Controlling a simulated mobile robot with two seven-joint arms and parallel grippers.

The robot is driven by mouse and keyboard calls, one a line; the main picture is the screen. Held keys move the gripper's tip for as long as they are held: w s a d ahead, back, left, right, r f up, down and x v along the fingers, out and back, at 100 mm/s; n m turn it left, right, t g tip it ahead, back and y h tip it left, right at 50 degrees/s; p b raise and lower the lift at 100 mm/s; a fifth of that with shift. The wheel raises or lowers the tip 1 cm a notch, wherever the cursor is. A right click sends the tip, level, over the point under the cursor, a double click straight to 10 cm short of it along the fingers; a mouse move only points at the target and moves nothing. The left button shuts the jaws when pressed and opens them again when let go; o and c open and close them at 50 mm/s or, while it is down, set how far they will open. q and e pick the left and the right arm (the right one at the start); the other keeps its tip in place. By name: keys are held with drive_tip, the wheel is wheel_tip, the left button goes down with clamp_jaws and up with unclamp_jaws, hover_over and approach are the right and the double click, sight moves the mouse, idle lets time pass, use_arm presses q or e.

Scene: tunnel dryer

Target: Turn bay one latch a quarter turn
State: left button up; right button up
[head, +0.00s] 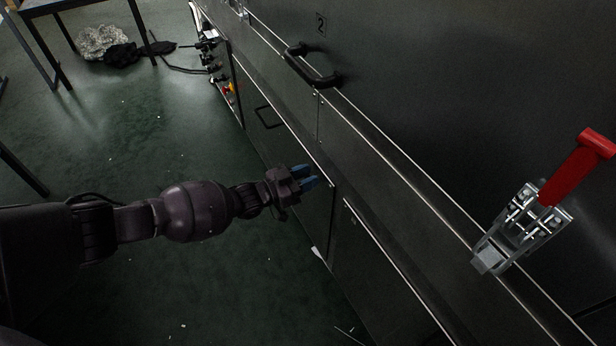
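A latch with a red handle (575,168) and a bright metal clamp body (522,226) sits on the dark dryer side at the right. The handle slants up and to the right. No bay number shows beside this latch. My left gripper (313,175) is in the middle of the view, well to the left of the latch and apart from it. Its two blue fingers stand a little apart with nothing seen between them. My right gripper is not in view.
The dark dryer wall (440,110) fills the right side, with a black bar handle (312,66) and a "2" mark (320,24). Lower panels (385,285) run along it. A valve cluster (228,88) and cables lie farther off. The green floor (120,130) is mostly clear.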

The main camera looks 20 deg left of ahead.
use_arm(q)
drive_tip(key=shift+w+d, duration=0.1)
drive_tip(key=shift+c, duration=0.3)
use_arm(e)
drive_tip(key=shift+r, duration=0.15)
use_arm(q)
clamp_jaws()
drive_tip(key=m, duration=0.6)
drive_tip(key=s+d+f+m, duration=0.1)
drive_tip(key=m, duration=0.5)
drive_tip(key=f+m+b, duration=0.1)
drive_tip(key=m, duration=0.4)
drive_tip(key=shift+s+d+m, duration=0.15)
drive_tip(key=shift+d+m, duration=0.05)
drive_tip(key=shift+m, duration=0.2)
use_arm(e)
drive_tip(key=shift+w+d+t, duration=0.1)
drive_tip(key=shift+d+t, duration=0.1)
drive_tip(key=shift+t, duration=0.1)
